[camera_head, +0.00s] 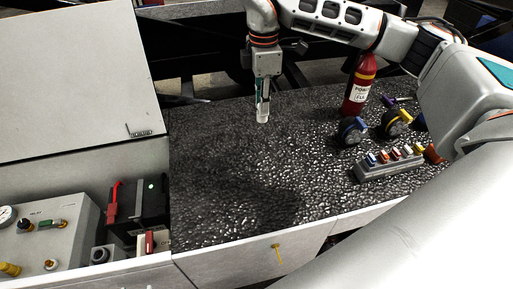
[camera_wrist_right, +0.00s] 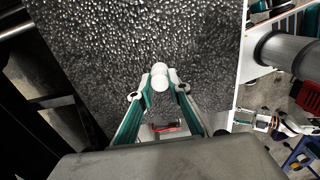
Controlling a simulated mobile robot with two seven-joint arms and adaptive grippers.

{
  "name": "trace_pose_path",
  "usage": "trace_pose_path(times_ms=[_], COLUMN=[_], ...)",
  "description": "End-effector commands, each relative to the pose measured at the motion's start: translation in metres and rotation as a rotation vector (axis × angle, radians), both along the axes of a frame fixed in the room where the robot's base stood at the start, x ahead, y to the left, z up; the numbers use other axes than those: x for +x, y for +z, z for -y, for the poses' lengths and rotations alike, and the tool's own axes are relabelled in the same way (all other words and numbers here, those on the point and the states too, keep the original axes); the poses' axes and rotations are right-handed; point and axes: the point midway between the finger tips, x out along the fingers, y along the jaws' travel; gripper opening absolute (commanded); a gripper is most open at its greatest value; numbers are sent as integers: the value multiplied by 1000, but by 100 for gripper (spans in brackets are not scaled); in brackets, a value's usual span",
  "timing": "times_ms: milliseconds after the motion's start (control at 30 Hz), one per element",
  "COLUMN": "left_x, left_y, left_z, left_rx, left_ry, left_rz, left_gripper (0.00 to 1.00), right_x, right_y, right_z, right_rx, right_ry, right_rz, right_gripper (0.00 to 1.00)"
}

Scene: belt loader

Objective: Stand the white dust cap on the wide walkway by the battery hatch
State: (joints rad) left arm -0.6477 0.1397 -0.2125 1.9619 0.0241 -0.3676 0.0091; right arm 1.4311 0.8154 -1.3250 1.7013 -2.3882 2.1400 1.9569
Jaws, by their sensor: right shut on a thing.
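My right gripper (camera_head: 262,98) points down over the far middle part of the dark textured walkway (camera_head: 225,180). It is shut on the white dust cap (camera_head: 262,115), which looks upright under the fingertips. In the right wrist view the cap (camera_wrist_right: 159,75) sits between the tips of my right gripper (camera_wrist_right: 160,88). I cannot tell whether its base touches the walkway. The large grey hatch lid (camera_head: 75,80) stands raised at the left. What looks like my left gripper (camera_wrist_right: 262,122) shows small in the right wrist view; its jaws are unclear.
A red extinguisher (camera_head: 358,88) stands right of my right gripper. Blue (camera_head: 351,130) and yellow-and-black (camera_head: 396,122) fittings and a rack of coloured parts (camera_head: 390,162) occupy the right side. A black box (camera_head: 152,203) is at the left. The walkway's middle is clear.

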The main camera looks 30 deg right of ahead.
Motion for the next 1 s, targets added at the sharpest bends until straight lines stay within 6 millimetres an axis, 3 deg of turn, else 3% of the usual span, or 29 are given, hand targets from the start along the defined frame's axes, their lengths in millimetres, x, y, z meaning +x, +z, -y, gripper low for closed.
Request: trace_pose_path(times_ms=[100, 433, 767, 1000], left_x=[-1, -5, -6, -9], left_y=[3, -1, -3, -4], left_z=[0, -9, -14, -14], left_rx=[1, 14, 19, 21], left_ry=[0, 11, 21, 22], left_rz=[-2, -20, -28, -38], left_gripper=[40, 40, 40, 40], right_x=[-2, -1, -1, -1], right_y=[-32, -107, -135, -167], right_z=[0, -1, 0, -1], right_rx=[1, 0, 0, 0], right_ry=[3, 4, 4, 5], right_rz=[-7, -5, -3, -4], right_gripper=[0, 0, 0, 0])
